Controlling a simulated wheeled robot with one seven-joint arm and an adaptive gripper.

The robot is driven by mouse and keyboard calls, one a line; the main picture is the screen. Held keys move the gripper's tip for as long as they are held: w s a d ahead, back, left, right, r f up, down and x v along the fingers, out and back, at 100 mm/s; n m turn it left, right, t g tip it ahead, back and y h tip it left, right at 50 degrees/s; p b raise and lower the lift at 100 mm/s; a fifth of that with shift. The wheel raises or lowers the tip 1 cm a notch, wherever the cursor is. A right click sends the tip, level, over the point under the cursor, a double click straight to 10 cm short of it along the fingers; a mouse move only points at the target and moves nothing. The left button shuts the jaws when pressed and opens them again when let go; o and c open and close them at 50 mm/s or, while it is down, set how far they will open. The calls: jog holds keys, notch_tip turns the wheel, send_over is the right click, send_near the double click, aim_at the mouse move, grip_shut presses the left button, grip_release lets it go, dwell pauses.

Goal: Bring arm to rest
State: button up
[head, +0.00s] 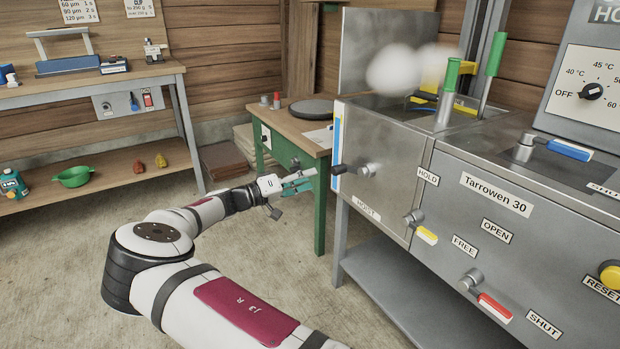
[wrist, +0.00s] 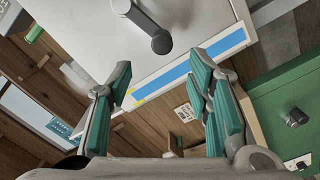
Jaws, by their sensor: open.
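My gripper (head: 297,182) is at the end of my outstretched arm in the head view, in front of the left end of the steel machine. In the wrist view my gripper (wrist: 165,95) is open, with its two teal-padded fingers wide apart and nothing between them. A dark knobbed handle (head: 340,170) sticks out from the machine close to the fingertips. It also shows in the wrist view as a dark round knob (wrist: 161,42) ahead of the fingers. I cannot tell whether the gripper touches it; in the wrist view it looks apart.
The steel machine (head: 385,215), labelled Tarrowen 30, fills the right side with several levers. A green table (head: 320,212) stands behind my gripper. Concrete floor (head: 60,270) is clear at left.

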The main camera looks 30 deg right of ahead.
dwell(0.3)
jog(key=s+d+r+m+g+y, duration=0.1)
jog(key=s+d+r+g+y, duration=0.15)
jog(key=s+y, duration=0.45)
jog(key=s+d+r+m+g+y, duration=0.1)
jog(key=s+g+y, duration=0.15)
jog(key=s, duration=0.75)
jog(key=s+a+r+n+t+y, duration=0.1)
jog(key=s+a+r+n+y, duration=0.35)
jog(key=s, duration=0.75)
jog(key=s+a+r+n+t+y, duration=0.1)
jog(key=s+a+r+t, duration=0.1)
jog(key=s+a, duration=0.8)
jog(key=s+a+r+n+t+y, duration=0.1)
jog(key=s+a+r+n+y, duration=0.2)
jog(key=s, duration=1.1)
notch_tip(320, 180, up, 35)
jog(key=t+p, duration=0.4)
jog(key=p, duration=2.9)
jog(key=shift+p, duration=0.35)
